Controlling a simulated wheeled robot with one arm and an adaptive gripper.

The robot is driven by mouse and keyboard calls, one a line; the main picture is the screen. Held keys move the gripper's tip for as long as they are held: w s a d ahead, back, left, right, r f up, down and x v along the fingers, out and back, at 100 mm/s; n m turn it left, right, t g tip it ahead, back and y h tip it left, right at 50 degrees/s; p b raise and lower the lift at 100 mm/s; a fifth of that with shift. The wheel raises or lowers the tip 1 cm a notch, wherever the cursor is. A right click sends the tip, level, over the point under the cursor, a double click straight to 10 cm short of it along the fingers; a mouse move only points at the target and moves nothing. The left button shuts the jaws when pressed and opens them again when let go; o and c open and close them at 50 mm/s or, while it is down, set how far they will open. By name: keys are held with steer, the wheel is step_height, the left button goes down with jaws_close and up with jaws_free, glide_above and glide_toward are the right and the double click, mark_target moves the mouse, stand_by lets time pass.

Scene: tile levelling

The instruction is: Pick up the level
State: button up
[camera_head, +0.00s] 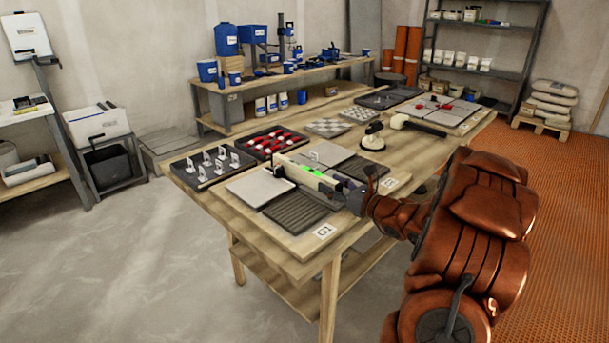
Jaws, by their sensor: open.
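The level (300,173) is a long pale bar with a bright green patch near its middle. It lies slantwise over the tiles on the near part of the workbench, with a dark end at its upper left. My gripper (350,190) is at its lower right end, pointing left along the bar. The gripper is open. Its fingers are small and dark here, and they partly cover that end of the level. I cannot tell whether they touch it or stand around it.
The workbench (215,200) carries a grey tile (258,188), a dark ribbed tile (297,212), a tray of red tools (270,141), a tray of pale clips (211,167), a suction cup (373,137) and a mallet (417,125). Open floor (130,260) lies left.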

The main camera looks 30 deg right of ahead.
mark_target(306, 175)
steer(key=shift+x, duration=1.4)
jaws_close()
